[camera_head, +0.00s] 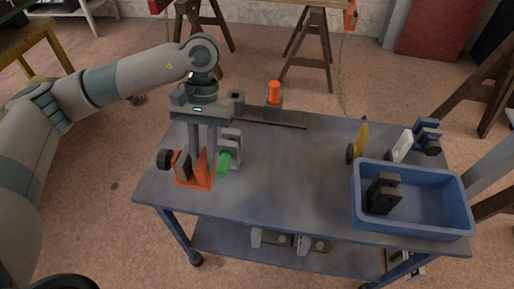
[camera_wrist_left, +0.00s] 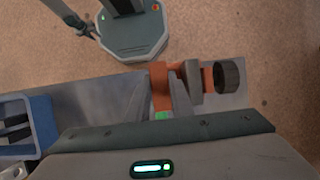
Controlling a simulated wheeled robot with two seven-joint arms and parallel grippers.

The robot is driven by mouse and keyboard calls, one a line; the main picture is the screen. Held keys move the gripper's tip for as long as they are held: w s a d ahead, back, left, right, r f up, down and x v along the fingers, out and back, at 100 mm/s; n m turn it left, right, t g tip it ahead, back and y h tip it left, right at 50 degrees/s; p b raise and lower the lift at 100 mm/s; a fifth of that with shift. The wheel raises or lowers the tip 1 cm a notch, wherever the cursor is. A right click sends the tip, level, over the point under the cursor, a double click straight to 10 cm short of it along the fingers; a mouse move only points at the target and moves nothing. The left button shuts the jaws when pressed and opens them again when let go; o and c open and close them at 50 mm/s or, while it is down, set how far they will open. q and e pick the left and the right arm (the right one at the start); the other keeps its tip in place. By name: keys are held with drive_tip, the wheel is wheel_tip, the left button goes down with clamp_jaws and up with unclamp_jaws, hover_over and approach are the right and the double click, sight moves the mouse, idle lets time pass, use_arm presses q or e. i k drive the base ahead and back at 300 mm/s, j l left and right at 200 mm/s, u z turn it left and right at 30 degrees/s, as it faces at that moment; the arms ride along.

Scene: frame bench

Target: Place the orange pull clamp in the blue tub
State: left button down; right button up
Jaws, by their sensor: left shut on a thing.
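The orange clamp (camera_head: 205,182) with a black round knob (camera_head: 164,159) is at the left part of the blue-grey bench top. My left gripper (camera_head: 198,167) points down over it and is shut on it. In the left wrist view the orange clamp (camera_wrist_left: 160,88) shows between the fingers, with its black knob (camera_wrist_left: 229,77) to the right. I cannot tell whether it still touches the bench. The blue tub (camera_head: 412,219) stands at the bench's right end with a black clamp (camera_head: 383,194) inside. The tub also shows in the left wrist view (camera_wrist_left: 42,122). My right gripper is not in view.
A grey clamp with a green handle (camera_head: 225,163) stands close right of my left gripper. An orange-handled clamp (camera_head: 274,94) stands at the back edge. Yellow (camera_head: 361,142), white (camera_head: 401,146) and blue (camera_head: 427,134) items stand behind the tub. The bench middle is clear.

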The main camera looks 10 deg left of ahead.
sight(423, 211)
drive_tip(key=k+l+z, duration=0.1)
drive_tip(key=l, duration=0.35)
drive_tip(key=k+l+z, duration=0.15)
drive_tip(key=l, duration=0.35)
drive_tip(key=i+l+z, duration=0.1)
drive_tip(key=l, duration=0.75)
drive_tip(key=i+l+z, duration=0.15)
drive_tip(key=l, duration=0.25)
drive_tip(key=i+j, duration=0.35)
drive_tip(key=i+z, duration=0.05)
